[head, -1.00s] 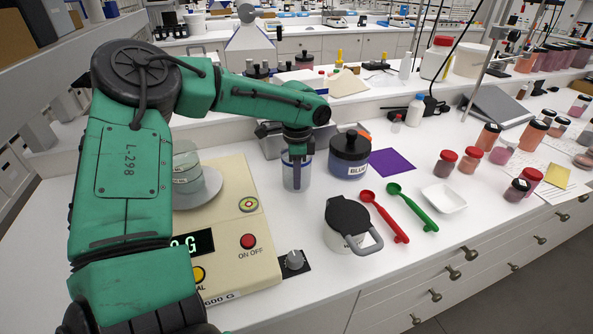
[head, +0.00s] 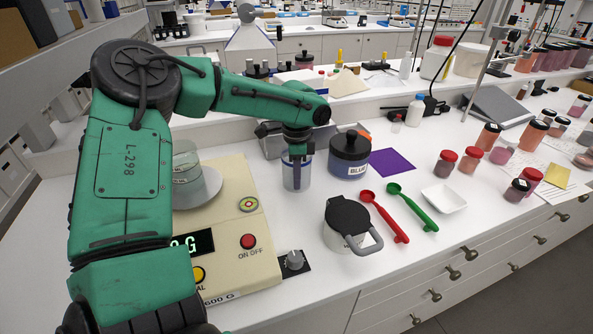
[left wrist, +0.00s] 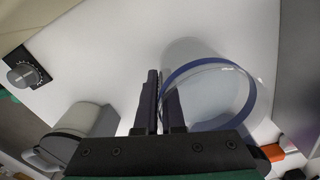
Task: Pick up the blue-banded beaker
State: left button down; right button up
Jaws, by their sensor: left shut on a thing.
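The blue-banded beaker (head: 288,183) is clear and stands upright on the white bench, between the balance and the dark-lidded jar marked BLUE. In the left wrist view its round blue band (left wrist: 245,106) shows to the right of the fingers. My left gripper (head: 297,176) reaches down from above onto the beaker. In the left wrist view my left gripper (left wrist: 160,92) is shut on the beaker's near wall, with one finger inside the rim and one outside. I see no clear gap under the beaker. My right gripper is in neither view.
The BLUE jar (head: 348,157) stands close on the right. A dark-lidded pot (head: 347,222), a red spoon (head: 385,216) and a green spoon (head: 413,206) lie to the front right.

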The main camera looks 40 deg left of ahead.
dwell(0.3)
pick_arm(q)
notch_tip(320, 180, up, 18)
jog(key=p, duration=0.1)
dwell(1.2)
